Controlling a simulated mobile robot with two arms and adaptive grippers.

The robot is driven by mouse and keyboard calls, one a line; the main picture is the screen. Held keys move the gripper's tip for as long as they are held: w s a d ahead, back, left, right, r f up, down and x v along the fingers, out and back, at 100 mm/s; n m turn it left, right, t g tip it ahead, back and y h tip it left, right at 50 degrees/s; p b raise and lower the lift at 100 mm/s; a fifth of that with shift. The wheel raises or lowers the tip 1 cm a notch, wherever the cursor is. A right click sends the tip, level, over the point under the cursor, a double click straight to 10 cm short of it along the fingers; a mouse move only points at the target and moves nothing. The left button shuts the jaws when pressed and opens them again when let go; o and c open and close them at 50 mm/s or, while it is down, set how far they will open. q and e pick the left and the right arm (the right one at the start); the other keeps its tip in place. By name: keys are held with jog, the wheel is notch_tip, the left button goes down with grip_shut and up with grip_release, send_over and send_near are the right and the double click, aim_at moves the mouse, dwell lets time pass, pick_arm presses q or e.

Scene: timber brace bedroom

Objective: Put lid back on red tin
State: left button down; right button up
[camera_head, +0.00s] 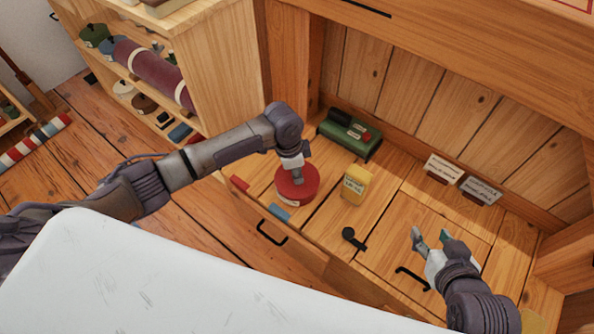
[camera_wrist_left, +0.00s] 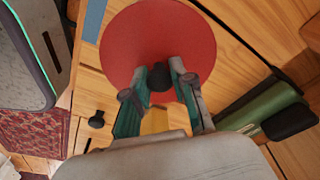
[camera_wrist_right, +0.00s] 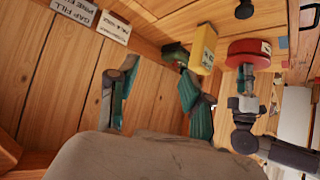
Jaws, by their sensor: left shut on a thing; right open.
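The red tin (camera_head: 291,198) stands on the wooden worktop, with a pale label on its side. The round red lid (camera_head: 309,177) is at its top; it fills much of the left wrist view (camera_wrist_left: 190,35). My left gripper (camera_head: 297,180) is shut on the lid's dark knob (camera_wrist_left: 159,77), fingers pointing down. The lid looks level with the tin's top, but I cannot tell if it is fully seated. The tin also shows in the right wrist view (camera_wrist_right: 248,52) beneath my left gripper. My right gripper (camera_head: 431,235) is open and empty above the worktop, well right of the tin.
A yellow box (camera_head: 355,184) stands just right of the tin. A green case (camera_head: 349,133) lies behind, and a black handled piece (camera_head: 353,239) lies in front. Two label cards (camera_head: 443,168) stand near the back wall. Blue and red pieces lie beside the tin. A white surface (camera_head: 150,285) covers the foreground.

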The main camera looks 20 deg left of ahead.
jog(key=shift+s+d+f, duration=0.1)
jog(key=shift+s+f, duration=0.05)
jog(key=shift+s, duration=0.1)
jog(key=shift+s+d+f+g, duration=0.1)
jog(key=shift+s+f+g, duration=0.15)
jog(key=shift+s+g, duration=0.15)
jog(key=shift+s+d+f, duration=0.1)
jog(key=shift+s+f, duration=0.05)
jog(key=shift+s, duration=0.05)
jog(key=shift+s+d+f+g+h+p, duration=0.2)
jog(key=shift+s+f+g, duration=0.1)
jog(key=shift+s+g, duration=0.1)
jog(key=shift+s+d+f+g+h+p, duration=0.1)
jog(key=shift+s+f+g+p, duration=0.1)
jog(key=shift+s+f+g, duration=0.15)
dwell(0.5)
jog(key=shift+s+d+f+g, duration=0.1)
jog(key=shift+s+d+g, duration=0.15)
jog(key=shift+s, duration=0.3)
dwell(0.5)
jog(key=shift+s+f, duration=0.1)
jog(key=shift+s, duration=0.15)
jog(key=shift+s+d+f+g+p, duration=0.2)
jog(key=shift+s+g+p, duration=0.1)
jog(key=shift+s+g, duration=0.1)
jog(key=shift+s+d+f, duration=0.1)
jog(key=shift+s, duration=0.15)
jog(key=shift+s+d+f+g+h, duration=0.1)
jog(key=shift+s+g+h, duration=0.2)
jog(key=shift+s+g, duration=0.1)
